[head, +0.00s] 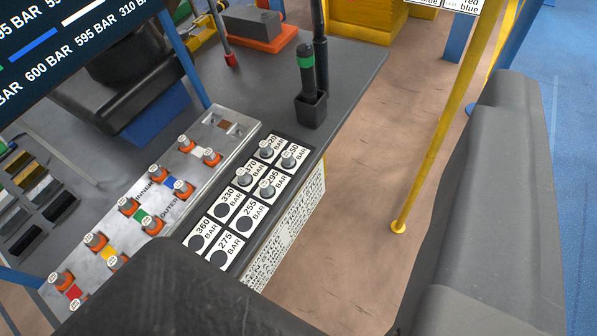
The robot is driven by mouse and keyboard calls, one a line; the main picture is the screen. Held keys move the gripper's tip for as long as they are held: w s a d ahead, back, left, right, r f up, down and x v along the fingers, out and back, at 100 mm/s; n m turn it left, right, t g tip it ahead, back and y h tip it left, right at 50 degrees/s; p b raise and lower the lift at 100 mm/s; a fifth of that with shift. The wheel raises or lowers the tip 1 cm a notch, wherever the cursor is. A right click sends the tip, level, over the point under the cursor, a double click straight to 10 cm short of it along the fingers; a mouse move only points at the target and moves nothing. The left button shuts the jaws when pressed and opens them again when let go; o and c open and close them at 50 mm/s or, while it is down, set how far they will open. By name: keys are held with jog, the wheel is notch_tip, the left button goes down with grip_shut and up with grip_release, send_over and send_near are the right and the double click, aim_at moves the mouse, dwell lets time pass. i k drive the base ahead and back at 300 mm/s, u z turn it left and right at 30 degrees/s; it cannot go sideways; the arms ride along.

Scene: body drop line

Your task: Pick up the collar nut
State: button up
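No part is labelled as the collar nut, and I cannot tell for certain which one it is. Several small grey round-topped parts (267,188) stand on a rack (222,259) with white labels in BAR; its lower spots show only dark round marks. Left of it, a metal plate (190,205) carries several orange-and-grey fittings (129,206) beside red, yellow, green, blue and white marks. My gripper (335,200) shows as two dark, blurred fingers, at bottom centre and at right. They stand wide apart with nothing seen held between them. The lower finger hides part of the bench.
A dark tool with a green band (306,62) stands in a black holder (311,110) behind the rack. A yellow post (452,125) rises from the brown floor right of the bench. A dark screen (60,45) lists BAR values.

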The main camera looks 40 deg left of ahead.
aim_at(289, 162)
jog(key=u, duration=0.2)
jog(key=i, duration=0.9)
jog(key=z, duration=0.1)
